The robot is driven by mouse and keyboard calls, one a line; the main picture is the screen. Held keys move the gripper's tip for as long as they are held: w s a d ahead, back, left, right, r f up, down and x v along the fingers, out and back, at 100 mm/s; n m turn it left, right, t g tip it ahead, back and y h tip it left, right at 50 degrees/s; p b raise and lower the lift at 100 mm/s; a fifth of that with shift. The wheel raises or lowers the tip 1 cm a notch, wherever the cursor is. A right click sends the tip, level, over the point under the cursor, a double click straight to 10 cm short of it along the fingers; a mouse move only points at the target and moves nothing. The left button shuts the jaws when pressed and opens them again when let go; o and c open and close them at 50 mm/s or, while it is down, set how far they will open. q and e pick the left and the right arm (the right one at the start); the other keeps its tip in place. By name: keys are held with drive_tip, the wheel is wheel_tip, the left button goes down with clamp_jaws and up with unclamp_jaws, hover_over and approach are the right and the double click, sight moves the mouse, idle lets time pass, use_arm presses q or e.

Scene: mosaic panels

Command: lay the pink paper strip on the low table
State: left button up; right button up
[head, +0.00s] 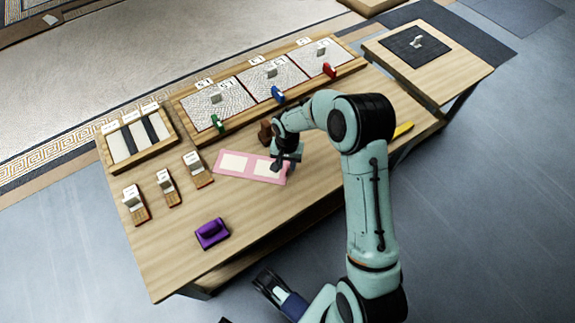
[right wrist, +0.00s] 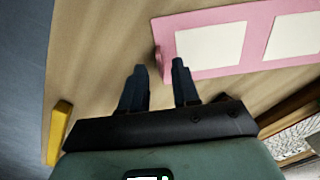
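The pink paper strip (head: 223,153) lies flat on the large wooden table, with pale rectangles on it. In the right wrist view the strip (right wrist: 259,35) has a small raised pink tab (right wrist: 158,62) at its near end. My right gripper (head: 285,165) is over the strip's right end. In the right wrist view my right gripper (right wrist: 157,70) is open, its fingers apart, with the tab just beyond the gap between the tips. A dark gripper, apparently my left (head: 267,283), is at the bottom edge; its finger state is unclear. A smaller wooden table (head: 461,72) stands at the upper right.
A dark mat (head: 400,38) with a small pale piece lies on the smaller table. A panelled tray (head: 190,120) with green, blue and red handles lines the back. A purple block (head: 212,233), small card holders (head: 167,187) and a yellow bar (head: 403,129) are nearby.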

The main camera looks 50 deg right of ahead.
use_arm(q)
drive_tip(key=shift+g+h, duration=0.4)
drive_tip(key=shift+g, duration=0.2)
drive_tip(key=s+r, duration=0.1)
drive_tip(key=s+d+r+p, duration=0.1)
drive_tip(key=s+d+p, duration=0.1)
drive_tip(key=s, duration=0.1)
drive_tip(key=shift+r, duration=0.4)
use_arm(e)
wheel_tip(320, 180, up, 10)
drive_tip(key=shift+r, duration=0.15)
use_arm(q)
drive_tip(key=shift+w, duration=0.1)
